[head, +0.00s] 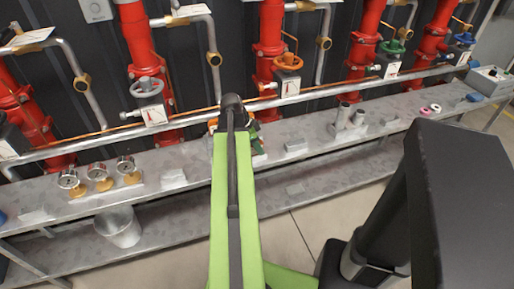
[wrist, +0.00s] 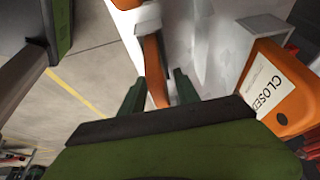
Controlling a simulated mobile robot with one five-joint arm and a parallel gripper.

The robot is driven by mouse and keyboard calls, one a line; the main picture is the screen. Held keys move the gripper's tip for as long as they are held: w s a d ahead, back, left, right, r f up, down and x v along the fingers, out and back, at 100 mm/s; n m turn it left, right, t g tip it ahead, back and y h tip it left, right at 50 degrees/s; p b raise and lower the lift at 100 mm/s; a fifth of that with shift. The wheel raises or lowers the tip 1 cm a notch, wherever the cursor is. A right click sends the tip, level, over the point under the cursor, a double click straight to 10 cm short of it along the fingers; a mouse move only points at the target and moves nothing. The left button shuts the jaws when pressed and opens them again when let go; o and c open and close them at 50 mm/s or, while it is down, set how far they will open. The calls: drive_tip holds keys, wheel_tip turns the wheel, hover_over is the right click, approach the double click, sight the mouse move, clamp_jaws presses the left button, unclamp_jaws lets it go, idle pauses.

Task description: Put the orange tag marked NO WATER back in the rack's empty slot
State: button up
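An orange tag (wrist: 155,72) shows nearly edge-on in the wrist view, between the two dark green fingers of my gripper (wrist: 159,82). The fingers stand apart, with a gap visible on the right finger's side. No lettering shows on this tag, so I cannot tell whether it is the NO WATER one. Another orange tag (wrist: 284,100) with a white label reading CLOSED stands at the right, beside a pale grey block (wrist: 238,48) that may be part of the rack. The empty slot cannot be made out. In the head view my arm hides the gripper and most of the rack area.
A long grey metal bench (head: 190,160) runs below red pipes with valve handwheels. Pressure gauges (head: 97,172) stand on it at the left, metal cylinders (head: 350,115) right of my arm. A bucket (head: 118,228) sits on the lower shelf. A control box (head: 490,82) is far right.

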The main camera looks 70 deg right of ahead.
drive_tip(key=p+v, duration=1)
drive_tip(key=v, duration=0.1)
drive_tip(key=shift+w+r, duration=0.15)
drive_tip(key=shift+r, duration=0.2)
drive_tip(key=shift+a, duration=0.15)
drive_tip(key=w+a+f+n+t, duration=0.1)
drive_tip(key=w+a+n+t, duration=0.1)
drive_tip(key=w+a+n, duration=1.55)
drive_tip(key=w+a+n+y, duration=0.1)
drive_tip(key=w+a+n, duration=0.2)
drive_tip(key=a, duration=0.9)
drive_tip(key=w+a+n+t+y, duration=0.1)
drive_tip(key=w+a+n, duration=0.3)
drive_tip(key=a, duration=0.9)
drive_tip(key=w+a+n, duration=0.3)
drive_tip(key=w+a, duration=0.4)
drive_tip(key=a, duration=0.6)
drive_tip(key=shift+f+n+y, duration=0.35)
drive_tip(key=shift+y, duration=0.05)
